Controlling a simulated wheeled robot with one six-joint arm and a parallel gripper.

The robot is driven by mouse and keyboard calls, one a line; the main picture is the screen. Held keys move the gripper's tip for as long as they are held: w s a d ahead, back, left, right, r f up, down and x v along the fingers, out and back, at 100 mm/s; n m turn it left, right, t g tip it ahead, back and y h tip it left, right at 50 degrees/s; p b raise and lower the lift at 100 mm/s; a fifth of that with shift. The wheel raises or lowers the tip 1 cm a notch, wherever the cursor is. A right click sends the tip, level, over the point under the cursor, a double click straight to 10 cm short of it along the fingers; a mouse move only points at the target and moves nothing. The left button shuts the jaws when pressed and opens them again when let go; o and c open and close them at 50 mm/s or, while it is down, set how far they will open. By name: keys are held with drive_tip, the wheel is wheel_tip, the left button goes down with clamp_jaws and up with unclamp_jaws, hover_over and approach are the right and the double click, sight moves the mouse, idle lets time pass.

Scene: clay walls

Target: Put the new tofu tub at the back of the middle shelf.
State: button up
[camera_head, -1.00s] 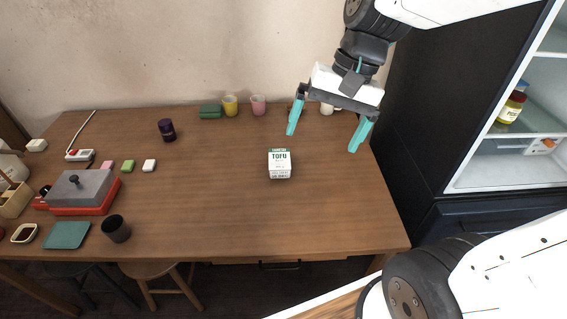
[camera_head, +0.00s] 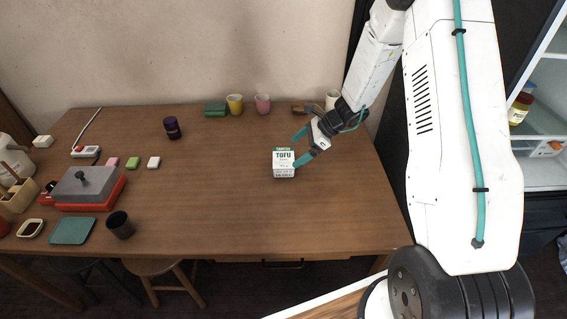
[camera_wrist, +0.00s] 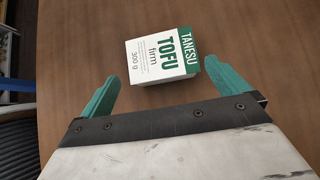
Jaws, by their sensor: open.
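The tofu tub (camera_head: 284,164), white with a green band and "TOFU" lettering, stands on the wooden table. My gripper (camera_head: 303,147) is open just to its right, with teal fingers pointing toward it. In the wrist view, the tub (camera_wrist: 163,58) lies ahead of and between the open fingers of my gripper (camera_wrist: 172,92), and nothing is held. The fridge shelves (camera_head: 545,130) show only partly at the right edge; my arm hides much of the fridge.
A yellow cup (camera_head: 235,104), a pink cup (camera_head: 262,103) and a green stack (camera_head: 215,108) stand along the wall. A dark purple jar (camera_head: 172,128) is farther left. A jar (camera_head: 520,107) stands inside the fridge. The table's front middle is clear.

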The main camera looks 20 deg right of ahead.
sight(286, 158)
drive_tip(key=x, duration=0.7)
drive_tip(key=shift+w+f, duration=0.15)
drive_tip(key=shift+f, duration=0.2)
drive_tip(key=c, duration=1)
drive_tip(key=shift+r, duration=0.2)
